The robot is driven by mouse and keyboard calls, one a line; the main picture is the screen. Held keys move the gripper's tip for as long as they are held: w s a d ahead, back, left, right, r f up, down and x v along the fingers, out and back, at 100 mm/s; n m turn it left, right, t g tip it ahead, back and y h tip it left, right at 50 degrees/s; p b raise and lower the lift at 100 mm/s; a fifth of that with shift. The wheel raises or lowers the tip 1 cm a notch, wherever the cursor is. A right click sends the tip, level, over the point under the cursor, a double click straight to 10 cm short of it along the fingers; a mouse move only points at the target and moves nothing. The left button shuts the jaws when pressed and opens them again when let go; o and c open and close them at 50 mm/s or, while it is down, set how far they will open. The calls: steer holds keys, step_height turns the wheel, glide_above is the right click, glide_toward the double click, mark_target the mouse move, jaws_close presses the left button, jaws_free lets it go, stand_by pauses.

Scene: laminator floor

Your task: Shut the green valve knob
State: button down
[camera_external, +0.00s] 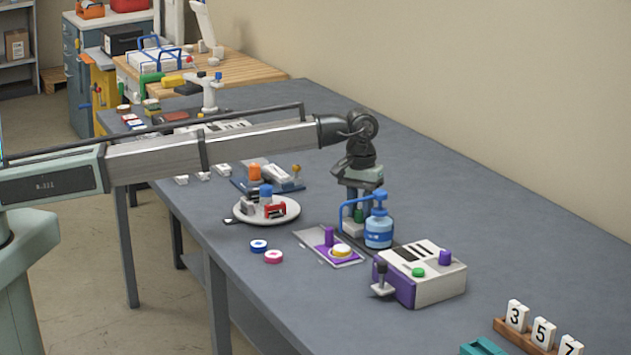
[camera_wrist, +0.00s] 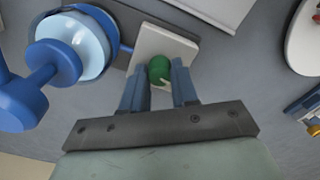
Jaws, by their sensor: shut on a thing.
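The green valve knob (camera_wrist: 159,69) is a small round knob on a pale square block (camera_wrist: 162,46) in the wrist view. My gripper (camera_wrist: 157,80) is shut on it, with one blue-grey finger on each side. In the external view the green knob (camera_external: 359,216) shows low between the fingers of my gripper (camera_external: 356,207), which points straight down. The lower valve body is partly hidden.
A white and purple control box (camera_external: 436,279) with a green button sits in front. A plate with a purple lever and yellow button (camera_external: 341,252) lies at the left. A round white dish (camera_external: 284,213) holds small parts. Open tabletop lies to the right.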

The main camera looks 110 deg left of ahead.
mark_target(360, 210)
steer(key=shift+n, duration=1.1)
steer(key=c, duration=0.9)
jaws_free()
steer(key=shift+o, duration=0.2)
step_height(360, 210, up, 14)
steer(key=shift+f, duration=0.1)
